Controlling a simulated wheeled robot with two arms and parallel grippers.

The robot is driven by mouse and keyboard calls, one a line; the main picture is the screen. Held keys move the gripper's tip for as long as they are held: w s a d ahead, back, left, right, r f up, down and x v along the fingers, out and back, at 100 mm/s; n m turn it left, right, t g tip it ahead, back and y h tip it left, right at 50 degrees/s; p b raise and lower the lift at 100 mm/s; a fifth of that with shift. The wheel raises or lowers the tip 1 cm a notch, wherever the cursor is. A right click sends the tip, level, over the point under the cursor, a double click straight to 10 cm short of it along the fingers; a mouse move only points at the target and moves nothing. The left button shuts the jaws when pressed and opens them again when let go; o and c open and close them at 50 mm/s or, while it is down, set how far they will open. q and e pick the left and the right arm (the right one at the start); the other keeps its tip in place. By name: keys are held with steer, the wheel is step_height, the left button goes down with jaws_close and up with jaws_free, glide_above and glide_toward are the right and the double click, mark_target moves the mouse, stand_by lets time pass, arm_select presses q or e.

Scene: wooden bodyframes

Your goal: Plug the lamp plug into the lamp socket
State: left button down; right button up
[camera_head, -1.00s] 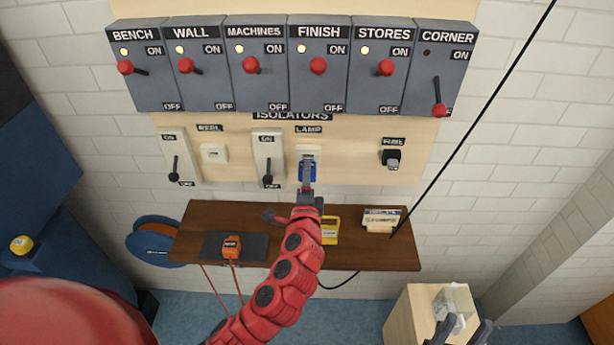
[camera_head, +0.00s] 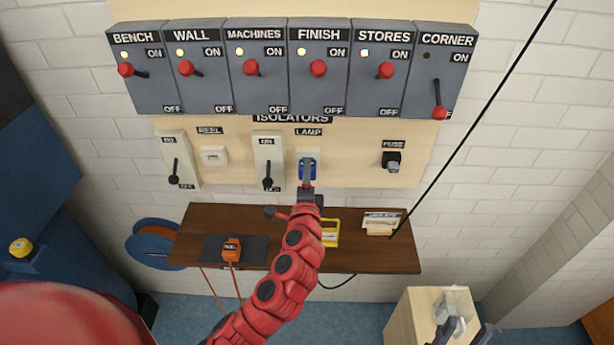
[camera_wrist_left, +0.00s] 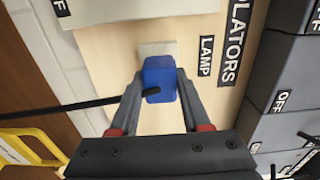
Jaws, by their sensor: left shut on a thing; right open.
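The blue lamp plug (camera_head: 308,167) is in front of the white lamp socket (camera_head: 307,154), under the LAMP label. My left gripper (camera_head: 307,186) is shut on the plug. In the left wrist view the plug (camera_wrist_left: 159,80) sits between both fingertips and overlaps the pale socket plate (camera_wrist_left: 157,47). I cannot tell whether its pins are in the socket, as the plug hides them. A black cable (camera_wrist_left: 88,104) runs from the plug to the left there. My right gripper (camera_head: 463,332) is open at the lower right, beside a wooden box.
Lever switches (camera_head: 268,160) stand on the board left of the socket, with a fuse holder (camera_head: 392,160) to its right. Isolator boxes (camera_head: 318,68) are above. A brown shelf (camera_head: 370,256) below holds an orange plug (camera_head: 231,249), a yellow item (camera_head: 330,232) and a small sign (camera_head: 381,222).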

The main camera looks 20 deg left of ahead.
arm_select(q)
steer(key=shift+w+a, duration=0.15)
steer(key=shift+w, duration=0.35)
steer(key=shift+c, duration=1.4)
jaws_free()
steer(key=p+v, duration=0.1)
steer(key=v, duration=1.6)
steer(key=shift+s, duration=0.15)
